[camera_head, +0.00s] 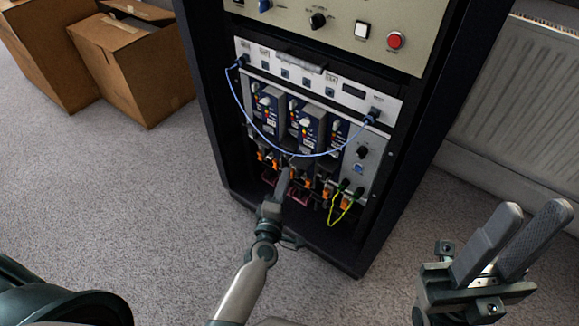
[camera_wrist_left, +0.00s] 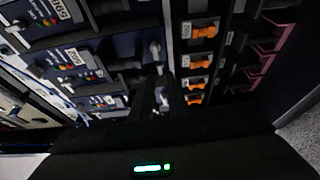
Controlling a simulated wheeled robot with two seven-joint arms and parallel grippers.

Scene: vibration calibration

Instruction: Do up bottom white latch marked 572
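My left gripper (camera_head: 284,182) reaches into the lower part of the rack, at the bottom of the blue modules. In the left wrist view, a small white latch (camera_wrist_left: 162,97) shows close to the dark gripper fingers. Whether the fingers touch it, and how far apart they are, is too dark to tell. A second white latch (camera_wrist_left: 155,50) sits on the neighbouring module. The number 572 cannot be read in either view, and the gripper covers part of the lower modules in the head view. My right gripper (camera_head: 535,210) is open and empty, in front of the rack on the right.
Orange connectors (camera_wrist_left: 203,32) line a strip beside the modules. A blue cable (camera_head: 252,128) hangs across the module fronts. A yellow-green cable (camera_head: 334,211) loops at the lower right. Cardboard boxes (camera_head: 150,85) stand left and a radiator (camera_head: 520,100) right. The carpet in front is clear.

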